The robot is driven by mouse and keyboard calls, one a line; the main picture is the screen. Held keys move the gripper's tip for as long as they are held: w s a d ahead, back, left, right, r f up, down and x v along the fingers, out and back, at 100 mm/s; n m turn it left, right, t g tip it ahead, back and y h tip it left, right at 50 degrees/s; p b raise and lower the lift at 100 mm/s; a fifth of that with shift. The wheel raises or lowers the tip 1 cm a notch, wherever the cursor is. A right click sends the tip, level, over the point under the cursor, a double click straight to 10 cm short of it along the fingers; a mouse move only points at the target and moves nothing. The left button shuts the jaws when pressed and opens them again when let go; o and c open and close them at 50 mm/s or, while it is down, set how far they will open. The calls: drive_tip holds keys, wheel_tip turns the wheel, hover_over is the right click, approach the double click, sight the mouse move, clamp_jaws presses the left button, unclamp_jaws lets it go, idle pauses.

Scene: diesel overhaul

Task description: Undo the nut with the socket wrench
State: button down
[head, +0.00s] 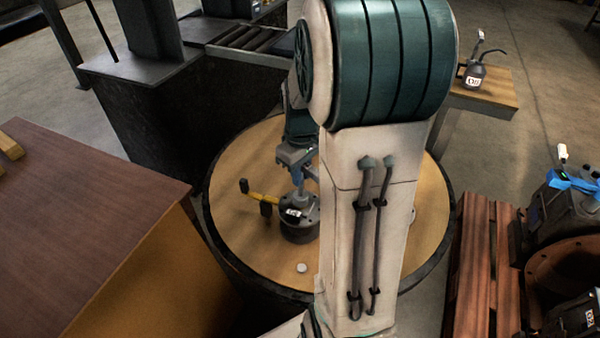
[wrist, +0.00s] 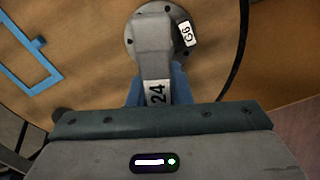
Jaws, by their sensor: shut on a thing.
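My gripper (head: 297,178) is over the round table, pointing down, partly behind my own arm in the head view. In the wrist view its blue fingers (wrist: 157,98) are shut on a grey socket wrench (wrist: 153,45) marked 24. The wrench extends over a round grey bolted part (wrist: 133,43) labelled G6. This looks like the dark cylindrical part (head: 300,225) with a white label under my gripper in the head view. The wrench hides the part's middle. I see no nut, and cannot tell whether the socket sits on one.
The round wooden table top (head: 240,165) also holds a yellow bar (head: 262,198) with black ends and a small pale disc (head: 301,267). A brown cabinet (head: 80,200) stands left, an oil can (head: 474,75) on a bench back right, and a pallet (head: 480,270) right.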

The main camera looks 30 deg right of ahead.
drive_tip(key=n, duration=0.7)
drive_tip(key=shift+r, duration=0.1)
drive_tip(key=shift+r+p, duration=0.85)
drive_tip(key=shift+f, duration=0.15)
